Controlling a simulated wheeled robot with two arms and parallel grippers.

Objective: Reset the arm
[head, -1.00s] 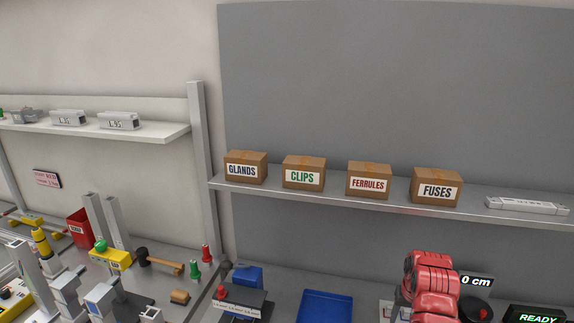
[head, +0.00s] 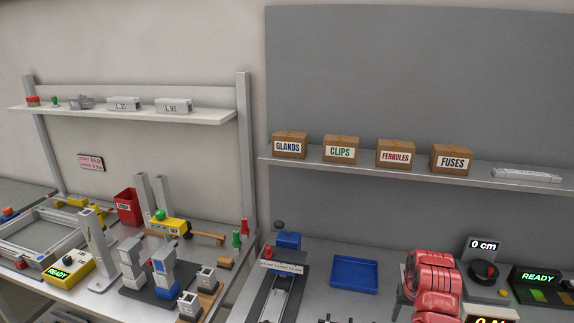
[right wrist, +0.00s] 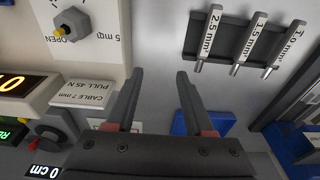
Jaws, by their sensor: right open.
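My right arm (head: 432,290) shows as red links at the lower right of the head view, in front of the bench devices; its gripper is not visible there. In the right wrist view my right gripper (right wrist: 158,92) has its two dark fingers apart, with nothing between them. Beyond the fingers is a plain pale surface. A sign reading "CABLE 7 mm PULL 45 N" (right wrist: 86,94) is left of the fingers, and a rack of wire-size pins (right wrist: 240,45) is to their upper right. My left gripper is not in view.
A blue tray (head: 354,274) lies left of my arm. A "0 cm" display (head: 484,245) and a READY box (head: 538,278) stand to its right. A shelf (head: 400,172) with several labelled cartons runs behind. The left bench holds several fixtures and a red bin (head: 129,207).

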